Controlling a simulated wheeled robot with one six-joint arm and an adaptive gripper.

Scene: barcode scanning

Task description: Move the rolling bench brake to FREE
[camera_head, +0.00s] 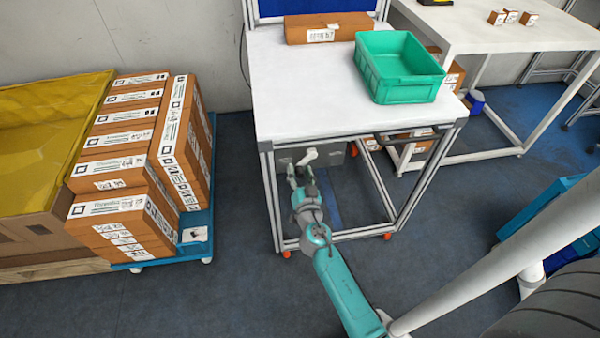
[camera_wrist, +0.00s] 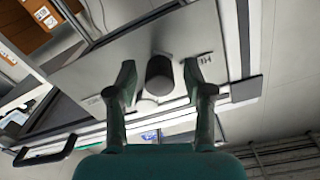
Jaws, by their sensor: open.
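The rolling bench (camera_head: 300,105) has a white top, an aluminium frame and orange casters. Under its top, a grey panel (camera_head: 330,158) carries a pale brake lever (camera_head: 309,156). My gripper (camera_head: 298,170) is at this lever, below the bench's front edge. In the wrist view, my gripper (camera_wrist: 159,78) is open, with one finger on each side of the lever's dark round grip (camera_wrist: 159,76). Gaps show on both sides of the grip. Small labels (camera_wrist: 205,59) flank it on the panel; I cannot read them, so the brake's setting is unclear.
A green bin (camera_head: 395,92) and a cardboard box (camera_head: 325,30) stand on the bench. A blue cart (camera_head: 200,225) with stacked cartons is at left. A second white table (camera_head: 500,35) stands at right. Bench legs and a lower rail surround my arm; floor is clear left of the bench.

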